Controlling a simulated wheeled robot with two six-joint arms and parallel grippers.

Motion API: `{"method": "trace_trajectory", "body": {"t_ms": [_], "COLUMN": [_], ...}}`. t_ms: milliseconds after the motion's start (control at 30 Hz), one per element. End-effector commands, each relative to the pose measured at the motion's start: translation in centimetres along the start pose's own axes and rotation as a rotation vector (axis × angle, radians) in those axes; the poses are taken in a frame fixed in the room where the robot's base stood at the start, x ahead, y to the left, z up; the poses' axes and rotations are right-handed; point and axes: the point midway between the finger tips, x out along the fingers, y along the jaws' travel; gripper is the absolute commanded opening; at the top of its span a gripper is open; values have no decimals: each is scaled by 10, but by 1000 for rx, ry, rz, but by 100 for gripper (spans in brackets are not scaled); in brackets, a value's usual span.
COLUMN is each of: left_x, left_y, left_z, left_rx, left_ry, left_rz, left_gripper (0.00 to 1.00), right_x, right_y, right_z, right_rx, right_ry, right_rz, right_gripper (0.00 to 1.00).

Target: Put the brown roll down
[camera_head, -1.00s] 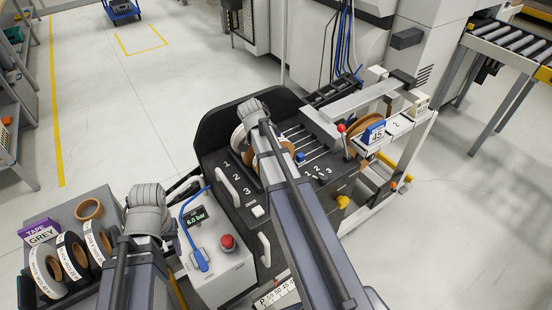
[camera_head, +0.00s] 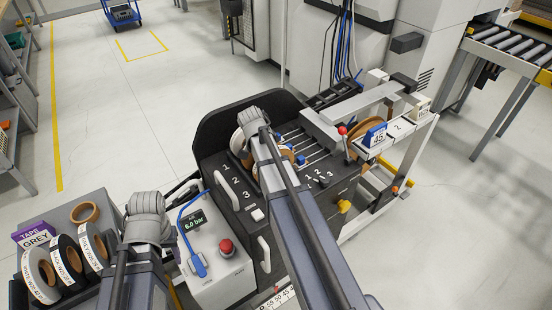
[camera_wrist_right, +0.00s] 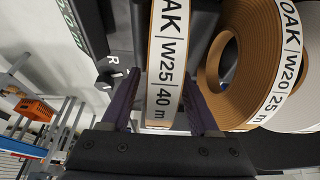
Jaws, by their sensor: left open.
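In the right wrist view, a brown roll labelled OAK W25 40 m (camera_wrist_right: 167,75) is edge-on between the two fingers of my right gripper (camera_wrist_right: 164,92), which is shut on it. In the head view my right arm reaches over the black machine top, and its gripper (camera_head: 256,122) is mostly hidden. Part of a brown roll (camera_head: 287,153) shows beside it. My left gripper (camera_head: 147,228) is near the grey tray (camera_head: 75,212) at lower left, with its fingertips hidden. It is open.
An OAK W20 roll (camera_wrist_right: 250,65) stands right beside the held roll. The tray carries white (camera_head: 38,275), black (camera_head: 66,262) and brown-cored rolls. A control box with a red button (camera_head: 226,247) sits between the arms.

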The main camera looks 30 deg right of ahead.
Motion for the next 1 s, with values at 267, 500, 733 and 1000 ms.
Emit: {"method": "trace_trajectory", "body": {"t_ms": [267,500,733,1000], "left_x": [-1,-15,-45,-88], "left_y": [0,-1,-4,-8], "left_z": [0,1,3,5], "left_rx": [0,0,0,0], "left_ry": [0,0,0,0], "left_rz": [0,0,0,0], "left_gripper": [50,50,50,50], "right_x": [-1,-15,-47,-93], "right_y": [0,0,0,0], "right_z": [0,-4,-5,-5], "right_rx": [0,-1,-1,-1], "right_ry": [0,0,0,0], "right_rz": [0,0,0,0], "right_gripper": [61,61,61,61]}}
